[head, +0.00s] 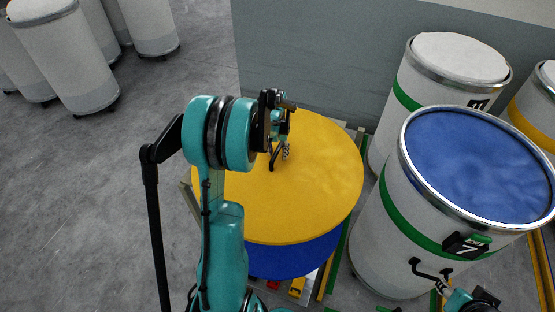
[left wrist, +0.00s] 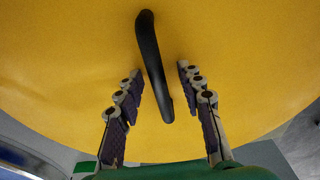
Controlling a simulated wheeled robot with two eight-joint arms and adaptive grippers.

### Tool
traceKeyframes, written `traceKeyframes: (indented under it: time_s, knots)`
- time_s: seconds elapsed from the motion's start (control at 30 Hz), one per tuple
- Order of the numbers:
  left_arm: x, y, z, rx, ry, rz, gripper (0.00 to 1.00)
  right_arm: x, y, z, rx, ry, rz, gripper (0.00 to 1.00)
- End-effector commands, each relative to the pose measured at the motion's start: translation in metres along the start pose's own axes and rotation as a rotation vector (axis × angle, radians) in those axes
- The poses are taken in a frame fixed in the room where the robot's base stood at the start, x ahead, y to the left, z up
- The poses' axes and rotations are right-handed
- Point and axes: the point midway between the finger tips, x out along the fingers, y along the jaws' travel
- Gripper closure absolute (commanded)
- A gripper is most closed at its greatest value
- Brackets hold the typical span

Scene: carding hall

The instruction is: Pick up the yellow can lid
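The yellow can lid (head: 320,185) is a large round disc lying flat on top of a blue round piece (head: 295,262). A black bar handle stands on the lid; it shows in the left wrist view (left wrist: 151,60). My left gripper (head: 281,150) is over the lid at this handle. In the left wrist view its two fingers (left wrist: 158,72) are apart, one on each side of the handle, with gaps showing on both sides. My left arm hides the lid's left part. My right gripper (head: 452,292) is partly in view at the bottom right, in front of a can; its fingers are unclear.
A white can with a green band and blue top (head: 480,165) stands close to the right of the lid. Another green-banded can with a white top (head: 460,57) stands behind it. A grey wall (head: 330,70) is behind the lid. Several white cans stand far left; grey floor between is clear.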

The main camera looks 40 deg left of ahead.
Motion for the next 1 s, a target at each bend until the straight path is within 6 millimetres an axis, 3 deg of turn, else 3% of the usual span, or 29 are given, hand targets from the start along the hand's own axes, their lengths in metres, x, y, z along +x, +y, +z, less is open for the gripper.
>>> traceKeyframes:
  time_s: [0.9,1.0]
  knots:
    - [0.0045,0.0000,0.0005,0.000,0.000,0.000,0.62,0.0054,0.0000,0.0038,0.000,0.000,0.000,0.60]
    - [0.0045,0.0000,0.0005,0.000,0.000,0.000,0.86,0.0054,0.0000,0.0038,0.000,0.000,0.000,0.60]
